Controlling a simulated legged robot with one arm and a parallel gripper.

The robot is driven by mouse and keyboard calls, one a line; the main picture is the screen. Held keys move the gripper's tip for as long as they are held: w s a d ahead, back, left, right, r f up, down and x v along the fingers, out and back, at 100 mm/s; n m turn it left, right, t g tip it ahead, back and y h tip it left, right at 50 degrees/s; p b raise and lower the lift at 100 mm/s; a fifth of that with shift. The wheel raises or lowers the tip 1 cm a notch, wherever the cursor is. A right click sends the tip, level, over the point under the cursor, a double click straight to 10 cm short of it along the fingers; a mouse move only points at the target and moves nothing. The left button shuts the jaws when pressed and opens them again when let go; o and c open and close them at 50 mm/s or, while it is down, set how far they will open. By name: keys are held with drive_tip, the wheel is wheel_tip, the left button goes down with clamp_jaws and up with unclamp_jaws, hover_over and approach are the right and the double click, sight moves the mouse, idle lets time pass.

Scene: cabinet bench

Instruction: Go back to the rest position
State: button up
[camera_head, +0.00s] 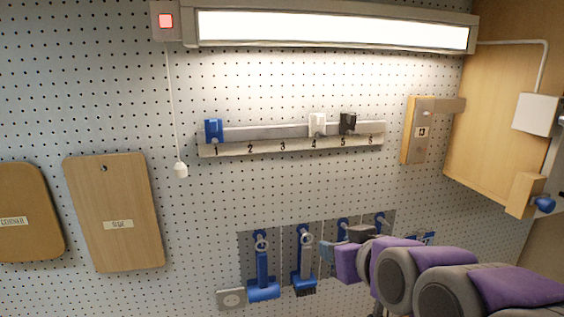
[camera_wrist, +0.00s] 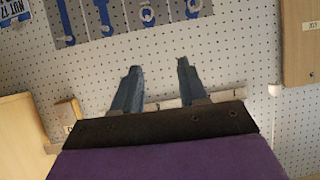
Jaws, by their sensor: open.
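My gripper (camera_head: 338,245) is at the lower right of the head view, in front of the hanging tools on the pegboard. My purple and grey arm reaches to it from the lower right corner. In the wrist view the two blue-grey fingers of my gripper (camera_wrist: 158,84) stand apart with nothing between them. The pegboard (camera_wrist: 235,60) lies beyond them. My arm and gripper hide part of the tools at the right of the row.
A numbered rail (camera_head: 265,148) holds blue, white and black pieces. Blue tools (camera_head: 262,285) hang below it. Wooden boards (camera_head: 115,215) hang left, near a pull cord (camera_head: 181,169). A lit lamp (camera_head: 330,30) is above. A wooden cabinet (camera_head: 500,120) stands right.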

drive_tip(key=s+d+f+m+g+h+b, duration=0.1)
drive_tip(key=s+f+g+b, duration=0.4)
drive_tip(key=s+f, duration=0.8)
drive_tip(key=s+f+m+g+h+b, duration=0.1)
drive_tip(key=s+f+g+h+b, duration=0.1)
drive_tip(key=s+f+g+b, duration=0.3)
drive_tip(key=s+f+g, duration=0.2)
drive_tip(key=s+f, duration=0.2)
drive_tip(key=f, duration=0.3)
drive_tip(key=s+f+g, duration=0.2)
drive_tip(key=s+f, duration=0.3)
drive_tip(key=f, duration=0.3)
drive_tip(key=shift+s+d+m, duration=0.15)
drive_tip(key=shift+d+m, duration=0.15)
drive_tip(key=shift+d, duration=0.1)
